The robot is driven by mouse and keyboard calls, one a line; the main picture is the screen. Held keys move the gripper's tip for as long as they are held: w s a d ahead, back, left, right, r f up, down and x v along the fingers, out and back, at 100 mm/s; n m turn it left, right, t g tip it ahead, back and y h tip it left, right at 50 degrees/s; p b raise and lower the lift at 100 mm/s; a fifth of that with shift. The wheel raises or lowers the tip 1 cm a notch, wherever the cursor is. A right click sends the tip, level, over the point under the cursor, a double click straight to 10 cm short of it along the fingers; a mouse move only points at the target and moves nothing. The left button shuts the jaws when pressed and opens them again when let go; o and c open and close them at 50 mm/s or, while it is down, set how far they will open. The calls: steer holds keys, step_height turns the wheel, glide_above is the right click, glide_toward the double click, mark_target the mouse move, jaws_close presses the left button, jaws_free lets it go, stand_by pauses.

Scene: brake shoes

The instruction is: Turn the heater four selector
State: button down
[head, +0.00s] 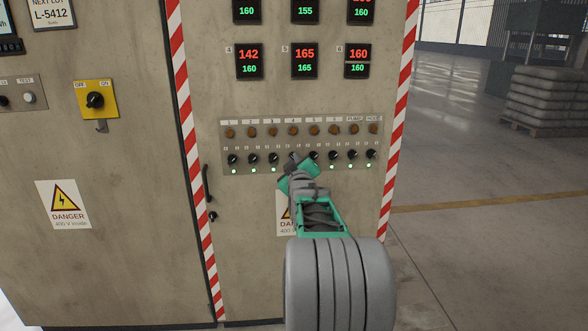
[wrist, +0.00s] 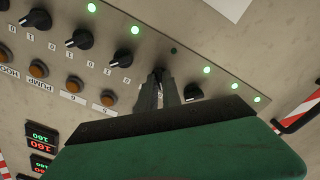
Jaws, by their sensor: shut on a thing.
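The heater four selector is a small black knob on the lower row of the grey control strip (head: 300,140), fourth from the left. In the wrist view, its dark top (wrist: 157,72) shows between my fingertips. My gripper (head: 293,160) is shut on it; it also shows in the wrist view (wrist: 160,80). The knob's pointer direction is mostly hidden by my fingers. The small lamp by it (wrist: 173,51) is dark, while the neighbouring lamps glow green. The heater four readout (head: 249,62) shows 142 in red over 160 in green.
Similar black selectors sit close on both sides, such as the heater five knob (wrist: 123,57) and the heater three knob (wrist: 193,92). A row of orange-brown buttons (head: 252,132) runs above. A yellow OFF/ON switch plate (head: 84,93) is to the left. Open floor lies to the right.

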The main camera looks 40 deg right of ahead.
steer(key=shift+r+n+b, duration=0.1)
steer(key=shift+n+b, duration=0.2)
steer(key=shift+n, duration=0.3)
steer(key=c, duration=1.5)
jaws_free()
steer(key=shift+w, duration=0.1)
steer(key=p+v, duration=0.1)
steer(key=v, duration=0.6)
steer(key=shift+s+a, duration=0.25)
steer(key=shift+s, duration=0.1)
